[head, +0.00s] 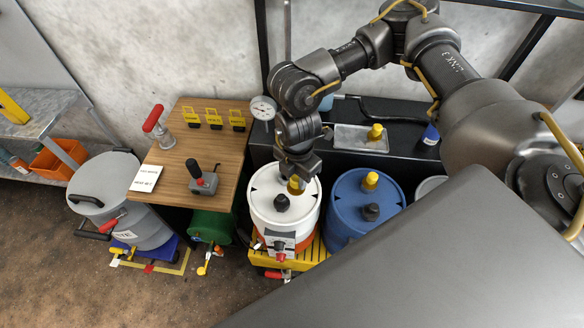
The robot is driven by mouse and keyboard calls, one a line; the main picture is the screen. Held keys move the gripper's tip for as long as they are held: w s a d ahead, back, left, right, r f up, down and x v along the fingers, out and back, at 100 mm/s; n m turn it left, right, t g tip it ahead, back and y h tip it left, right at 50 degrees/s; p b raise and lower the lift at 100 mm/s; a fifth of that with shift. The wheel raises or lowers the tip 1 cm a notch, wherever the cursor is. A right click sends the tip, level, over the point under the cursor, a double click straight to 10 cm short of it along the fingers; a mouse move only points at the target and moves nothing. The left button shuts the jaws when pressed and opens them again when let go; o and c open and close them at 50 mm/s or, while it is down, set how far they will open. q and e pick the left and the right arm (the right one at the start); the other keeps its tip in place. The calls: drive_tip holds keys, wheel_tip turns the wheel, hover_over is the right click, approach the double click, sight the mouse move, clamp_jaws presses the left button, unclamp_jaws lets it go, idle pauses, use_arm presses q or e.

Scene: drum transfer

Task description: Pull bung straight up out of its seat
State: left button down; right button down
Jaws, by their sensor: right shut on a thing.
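The white drum (263,214) stands in the middle, upright. A yellow bung (295,186) is at the back right of its lid. A black cap (282,203) sits nearer the front of the same lid. My right gripper (297,178) comes down from above and is shut on the yellow bung; its fingers partly hide it. I cannot tell whether the bung is in its seat or just above it. My left gripper is not in view.
A blue drum (345,207) with its own yellow bung (370,181) and black cap (371,212) stands close on the right. A tray (352,141) holding another yellow bung (375,132) lies behind. A wooden table (206,149) stands left, with a grey drum (106,190) beyond it.

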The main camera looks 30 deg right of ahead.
drive_tip(key=shift+s+a+r, duration=0.25)
drive_tip(key=shift+s+r, duration=0.15)
drive_tip(key=shift+s, duration=0.35)
drive_tip(key=shift+r+p, duration=1.55)
drive_tip(key=shift+p, duration=0.05)
